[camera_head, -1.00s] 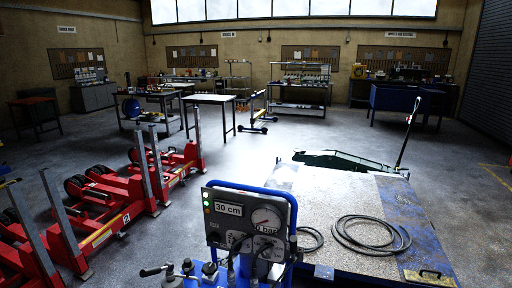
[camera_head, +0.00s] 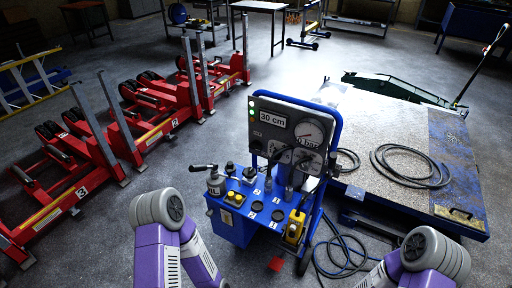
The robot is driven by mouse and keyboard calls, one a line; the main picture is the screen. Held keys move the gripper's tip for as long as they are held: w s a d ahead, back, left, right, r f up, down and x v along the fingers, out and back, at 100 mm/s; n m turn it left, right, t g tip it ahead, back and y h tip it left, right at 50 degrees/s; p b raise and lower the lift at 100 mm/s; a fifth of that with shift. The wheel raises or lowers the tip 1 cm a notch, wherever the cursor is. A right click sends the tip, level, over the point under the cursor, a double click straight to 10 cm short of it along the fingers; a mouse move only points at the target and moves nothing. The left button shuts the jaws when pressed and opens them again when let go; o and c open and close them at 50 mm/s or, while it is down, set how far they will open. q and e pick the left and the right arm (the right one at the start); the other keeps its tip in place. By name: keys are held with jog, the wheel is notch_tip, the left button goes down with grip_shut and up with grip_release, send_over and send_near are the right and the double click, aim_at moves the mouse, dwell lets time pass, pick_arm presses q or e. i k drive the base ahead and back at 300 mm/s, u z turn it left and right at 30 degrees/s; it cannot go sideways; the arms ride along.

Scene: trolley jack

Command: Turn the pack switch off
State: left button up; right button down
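The blue hydraulic pack (camera_head: 232,226) stands in the middle on a wheeled blue frame. Its grey upright panel (camera_head: 268,133) carries a "30 cm" display (camera_head: 272,117), a round pressure gauge (camera_head: 309,133) and smaller dials. Small green lights (camera_head: 252,114) glow at the panel's left edge. The pack's top has yellow knobs (camera_head: 234,198), black numbered knobs (camera_head: 257,206) and a lever at the left. A yellow control piece (camera_head: 294,227) hangs at its right front. I cannot tell which part is the pack switch. My purple and grey arms show at the bottom; neither gripper is in view.
A low platform (camera_head: 402,190) with coiled black hose (camera_head: 410,166) stands right of the pack. A green trolley jack (camera_head: 395,88) lies behind it. Red numbered lifting stands (camera_head: 150,130) fill the left. Blue hoses (camera_head: 343,252) lie on the floor right of the pack.

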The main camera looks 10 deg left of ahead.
aim_at(257, 145)
jog(key=k, duration=0.6)
jog(key=u, duration=0.9)
jog(key=i, duration=1.4)
jog(key=z, duration=0.35)
